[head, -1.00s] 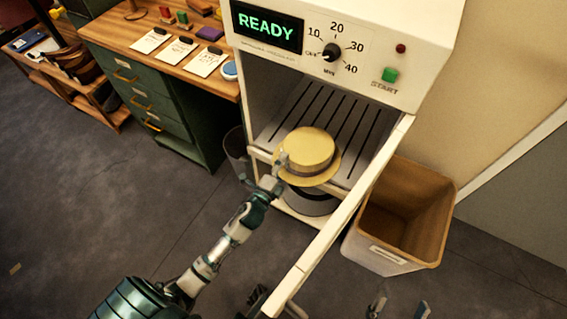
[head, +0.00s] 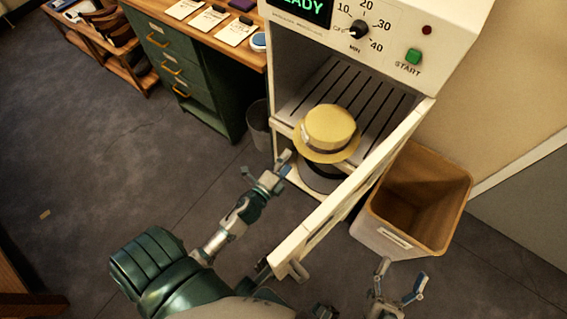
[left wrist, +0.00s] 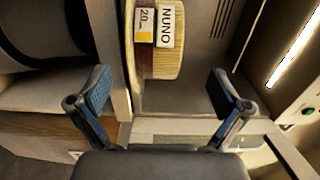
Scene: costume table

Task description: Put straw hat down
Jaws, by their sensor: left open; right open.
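The straw hat (head: 328,128), pale yellow with a dark band, sits upright, crown up, at the front of the slatted rack (head: 352,92) inside the white cabinet. In the left wrist view the straw hat (left wrist: 163,58) shows two labels, one reading NUNO and one 20. My left gripper (head: 284,166) is open and empty, just off the hat's near left side. Its two fingers (left wrist: 160,92) stand wide apart in the left wrist view, with the hat beyond them. My right gripper (head: 402,284) is open and empty, low at the right, in front of the bin.
The cabinet's white door (head: 345,190) stands open to the right of the hat. A dark round object (head: 320,179) is below the hat. A tan bin (head: 420,205) stands right of the door. A green drawer desk (head: 195,75) is at the left.

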